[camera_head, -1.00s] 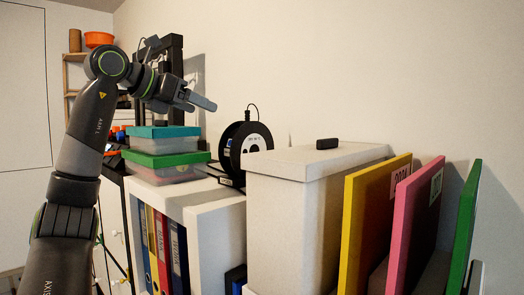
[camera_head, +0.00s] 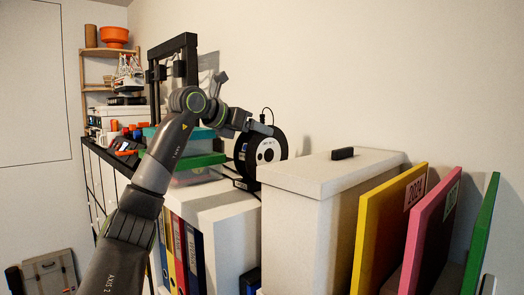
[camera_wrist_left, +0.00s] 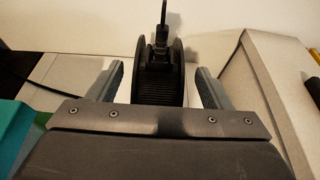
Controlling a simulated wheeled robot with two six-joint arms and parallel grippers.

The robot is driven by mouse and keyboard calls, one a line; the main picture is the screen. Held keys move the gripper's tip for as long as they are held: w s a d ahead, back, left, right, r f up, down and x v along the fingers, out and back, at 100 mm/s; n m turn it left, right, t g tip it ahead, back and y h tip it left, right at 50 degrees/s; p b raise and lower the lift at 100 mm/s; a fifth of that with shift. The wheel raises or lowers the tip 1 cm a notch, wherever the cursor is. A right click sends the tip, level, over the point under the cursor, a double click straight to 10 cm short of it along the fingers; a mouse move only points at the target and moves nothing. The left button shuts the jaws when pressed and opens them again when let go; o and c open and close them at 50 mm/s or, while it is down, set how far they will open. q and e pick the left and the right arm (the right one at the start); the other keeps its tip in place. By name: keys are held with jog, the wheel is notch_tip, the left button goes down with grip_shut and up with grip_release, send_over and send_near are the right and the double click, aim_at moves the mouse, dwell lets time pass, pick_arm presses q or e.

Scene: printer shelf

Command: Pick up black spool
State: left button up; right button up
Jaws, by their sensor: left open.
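The black spool (camera_head: 262,152) stands upright on the white shelf top, its round side with white patches facing the head camera. In the left wrist view the spool (camera_wrist_left: 158,85) shows edge-on between the two fingers, with a dark clip or holder on its upper part. My left gripper (camera_head: 262,124) is at the spool's upper edge. In the left wrist view my left gripper (camera_wrist_left: 160,80) is open, with a finger on each side of the spool and a gap on both sides. My right gripper is not in view.
A lidded white box (camera_head: 300,215) stands right of the spool. Stacked containers with green lids (camera_head: 212,160) are to the left, partly hidden by my arm. Yellow (camera_head: 378,240) and pink panels (camera_head: 425,245) stand at right. A printer frame (camera_head: 193,62) rises behind.

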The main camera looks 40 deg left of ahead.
pick_arm(q)
jog(key=p+x, duration=0.2)
jog(key=x, duration=0.1)
jog(key=shift+w, duration=0.25)
jog(key=shift+w+f, duration=0.2)
jog(key=shift+w, duration=0.2)
jog(key=shift+s, duration=0.15)
jog(key=shift+c, duration=0.8)
jog(key=shift+r, duration=0.1)
grip_shut()
